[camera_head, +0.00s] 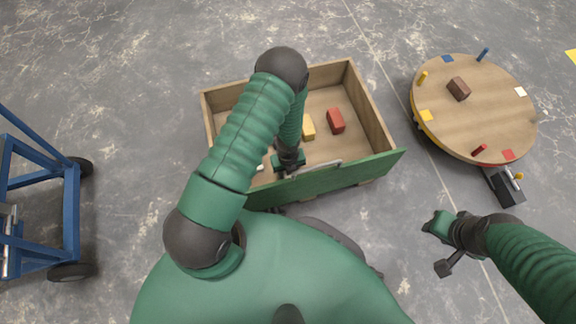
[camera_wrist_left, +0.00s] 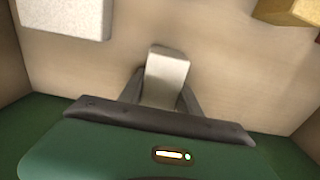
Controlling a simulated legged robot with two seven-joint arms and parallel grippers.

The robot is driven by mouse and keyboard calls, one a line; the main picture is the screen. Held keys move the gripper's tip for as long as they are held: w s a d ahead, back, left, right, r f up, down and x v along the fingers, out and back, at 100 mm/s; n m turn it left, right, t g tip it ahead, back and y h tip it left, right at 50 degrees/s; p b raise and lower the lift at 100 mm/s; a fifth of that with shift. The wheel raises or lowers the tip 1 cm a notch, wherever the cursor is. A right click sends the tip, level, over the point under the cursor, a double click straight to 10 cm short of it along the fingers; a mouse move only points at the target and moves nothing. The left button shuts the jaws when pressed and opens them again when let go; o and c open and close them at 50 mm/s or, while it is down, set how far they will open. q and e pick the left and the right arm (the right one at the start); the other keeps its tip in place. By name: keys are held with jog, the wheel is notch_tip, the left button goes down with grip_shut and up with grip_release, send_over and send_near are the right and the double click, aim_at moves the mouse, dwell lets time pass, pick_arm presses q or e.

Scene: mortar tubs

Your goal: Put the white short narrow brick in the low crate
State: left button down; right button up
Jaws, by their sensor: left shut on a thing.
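The low crate (camera_head: 377,112) is a wooden box with a green front wall, in the middle of the head view. My left gripper (camera_head: 290,162) is inside its outline, close behind the front wall. In the left wrist view my left gripper (camera_wrist_left: 165,100) is shut on a white short narrow brick (camera_wrist_left: 168,68), with the crate's wooden floor behind it. I cannot tell whether the brick touches the floor. In the head view this brick is hidden by the gripper. My right gripper (camera_head: 440,240) is outside the crate at the right; its jaw opening is unclear.
The crate also holds a red brick (camera_head: 336,121), a yellow brick (camera_head: 308,127) and a larger white block (camera_wrist_left: 65,15). A round wooden table (camera_head: 480,105) bearing a brown brick (camera_head: 459,89) stands right. A blue wheeled frame (camera_head: 70,215) stands left.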

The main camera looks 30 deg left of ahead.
pick_arm(q)
jog(key=shift+f, duration=0.25)
jog(key=c, duration=0.8)
grip_release()
jog(key=shift+o, duration=0.2)
jog(key=shift+r, duration=0.1)
jog(key=s+d+r+n+t+p, duration=0.1)
jog(key=r+n+p, duration=1.2)
jog(key=r, duration=2.5)
jog(key=s+d+r+n+t+p, duration=0.1)
jog(key=s+d+r+n+p, duration=0.2)
jog(key=r+n+p, duration=1)
notch_tip(320, 180, up, 26)
jog(key=p, duration=1.9)
jog(key=shift+s+d+t, duration=0.2)
jog(key=shift+d+t, duration=0.05)
jog(key=shift+t, duration=0.05)
